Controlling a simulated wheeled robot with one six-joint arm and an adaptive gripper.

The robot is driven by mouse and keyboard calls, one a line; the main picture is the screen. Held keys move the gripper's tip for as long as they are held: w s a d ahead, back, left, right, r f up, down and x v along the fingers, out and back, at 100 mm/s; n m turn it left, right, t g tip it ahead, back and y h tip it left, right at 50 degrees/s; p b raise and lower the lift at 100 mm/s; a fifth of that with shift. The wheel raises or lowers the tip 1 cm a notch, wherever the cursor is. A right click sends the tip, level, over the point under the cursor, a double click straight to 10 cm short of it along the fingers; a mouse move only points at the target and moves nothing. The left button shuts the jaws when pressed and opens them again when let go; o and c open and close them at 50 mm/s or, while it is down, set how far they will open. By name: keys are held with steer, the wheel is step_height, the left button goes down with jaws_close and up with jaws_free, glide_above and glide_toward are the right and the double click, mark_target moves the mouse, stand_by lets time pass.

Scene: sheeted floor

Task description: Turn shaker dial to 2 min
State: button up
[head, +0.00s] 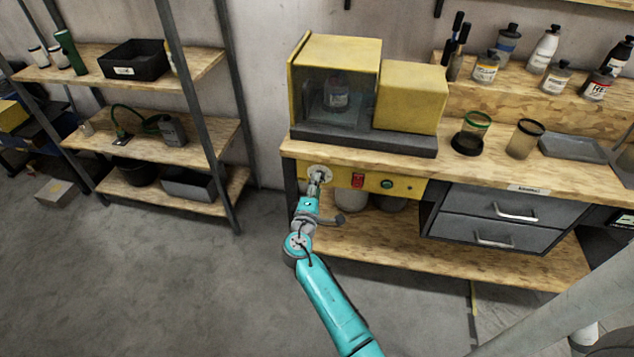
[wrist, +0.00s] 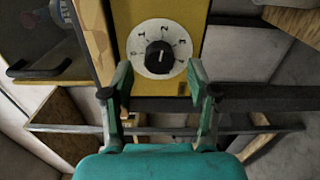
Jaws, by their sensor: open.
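The shaker (head: 408,97) is a yellow machine on a dark base, with a bottle (head: 336,95) behind its clear front. Its yellow control panel (head: 405,188) is below the bench top. The white dial (wrist: 143,65) with a black knob (wrist: 160,58) fills the upper middle of the wrist view; in the head view the dial (head: 319,173) is partly covered by my gripper. A light mark on the knob points roughly up; the small figures are hard to read. My gripper (wrist: 159,76) is open, its fingers on either side of the dial's lower part. I cannot tell whether they touch the knob.
A red switch (head: 357,181) and a green button (head: 387,184) sit right of the dial. Grey drawers (head: 497,218) are further right. Bottles and jars stand on the bench. A shelf rack (head: 190,154) stands at the left, with bare floor in front.

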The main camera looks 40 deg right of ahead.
steer(key=v, duration=1)
steer(key=s+a+f+y, duration=0.3)
steer(key=s+a+f, duration=0.1)
steer(key=s, duration=0.4)
steer(key=s+a+f+t+y, duration=0.1)
steer(key=s+a+f+y, duration=0.25)
steer(key=s, duration=0.35)
steer(key=s+a+f+y, duration=0.3)
steer(key=s+f+y, duration=0.1)
steer(key=s, duration=0.4)
steer(key=s+a+r+m+t+y, duration=0.1)
steer(key=s+a+r+m+y, duration=0.1)
steer(key=s+r, duration=0.7)
steer(key=s+a+r+m+t+y, duration=0.1)
steer(key=s+a+r+m, duration=0.3)
steer(key=s+r, duration=0.5)
steer(key=shift+s+r+m+t+y, duration=0.4)
steer(key=shift+s+m, duration=0.3)
steer(key=shift+m, duration=0.4)
